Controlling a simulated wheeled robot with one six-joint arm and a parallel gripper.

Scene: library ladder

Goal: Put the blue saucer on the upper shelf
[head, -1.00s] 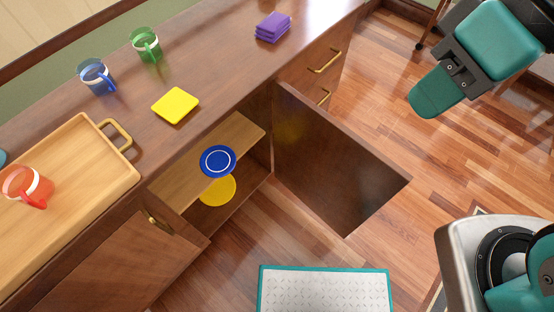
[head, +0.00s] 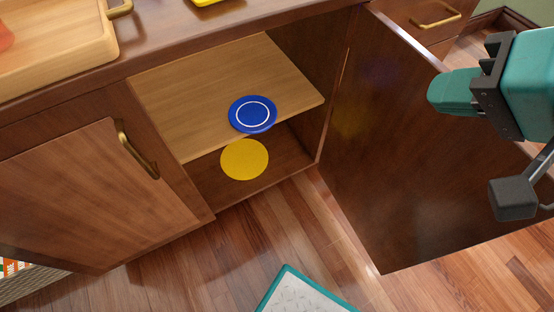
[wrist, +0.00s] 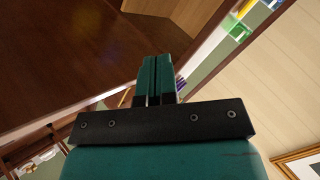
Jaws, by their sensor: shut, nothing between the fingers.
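The blue saucer (head: 252,114), with a white ring, lies on the upper shelf (head: 200,95) of the open cabinet, at the shelf's front edge. My gripper (head: 432,92) is at the right in the head view, in front of the open cabinet door and well apart from the saucer. In the wrist view my gripper (wrist: 155,62) shows its two teal fingers together with nothing between them. The saucer does not show in the wrist view.
A yellow disc (head: 244,159) lies on the cabinet floor below the shelf. The open door (head: 400,160) stands out to the right. A closed door (head: 85,195) is at the left. A wooden tray (head: 60,70) is on the counter. A teal-edged mat (head: 300,295) lies on the floor.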

